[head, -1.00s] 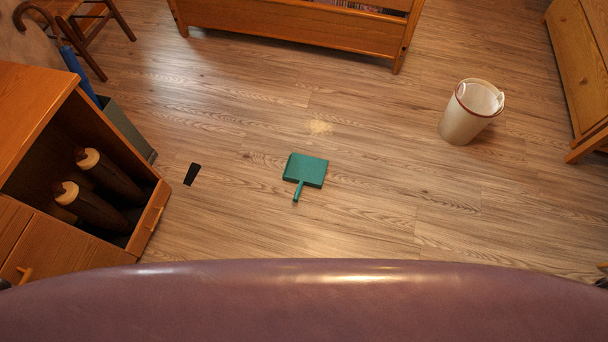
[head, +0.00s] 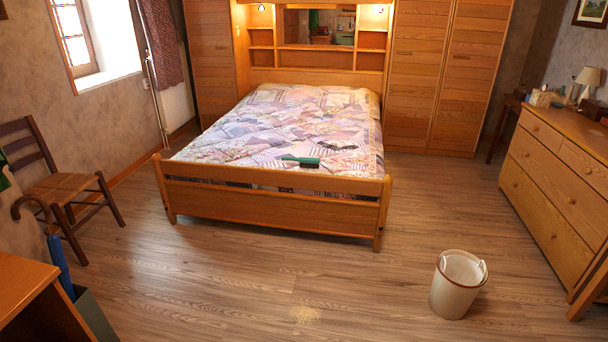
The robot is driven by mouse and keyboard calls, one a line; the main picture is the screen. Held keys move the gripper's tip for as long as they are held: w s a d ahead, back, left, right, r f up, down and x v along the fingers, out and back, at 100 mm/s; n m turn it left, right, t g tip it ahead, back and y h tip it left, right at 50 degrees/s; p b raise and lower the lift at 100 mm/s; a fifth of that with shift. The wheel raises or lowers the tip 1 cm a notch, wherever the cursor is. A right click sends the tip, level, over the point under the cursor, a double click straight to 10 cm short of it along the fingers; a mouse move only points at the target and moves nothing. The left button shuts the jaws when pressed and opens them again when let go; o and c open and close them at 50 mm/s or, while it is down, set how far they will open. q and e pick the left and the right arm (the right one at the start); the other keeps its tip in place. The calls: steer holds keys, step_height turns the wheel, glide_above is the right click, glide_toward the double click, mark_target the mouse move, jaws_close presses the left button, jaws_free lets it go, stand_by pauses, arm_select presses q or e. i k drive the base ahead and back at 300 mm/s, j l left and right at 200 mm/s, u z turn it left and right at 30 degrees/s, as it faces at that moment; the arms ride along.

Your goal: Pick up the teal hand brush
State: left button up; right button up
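The teal hand brush (head: 302,161) lies on the patchwork quilt of the bed (head: 285,118), near the foot end and right of the middle. Its thin handle points left and its thicker head, with a dark underside, is on the right. Neither of my grippers is in view.
The bed's wooden footboard (head: 275,203) stands between me and the brush. A chair (head: 62,185) stands left, a dresser (head: 560,195) right. The floor before the bed is largely clear.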

mark_target(314, 162)
steer(key=i+l, duration=0.2)
steer(key=l, duration=0.2)
steer(key=i+l, duration=0.2)
steer(key=l, duration=0.2)
steer(key=i+l, duration=0.25)
steer(key=l, duration=0.2)
steer(key=i+l, duration=0.2)
steer(key=l, duration=0.2)
steer(key=i+l, duration=0.2)
steer(key=l, duration=0.2)
steer(key=i+l, duration=0.2)
steer(key=l, duration=0.2)
steer(key=i+j, duration=0.1)
steer(key=i, duration=0.5)
steer(key=i+j, duration=0.15)
steer(key=i, duration=0.45)
steer(key=i+j, duration=0.1)
steer(key=i, duration=0.5)
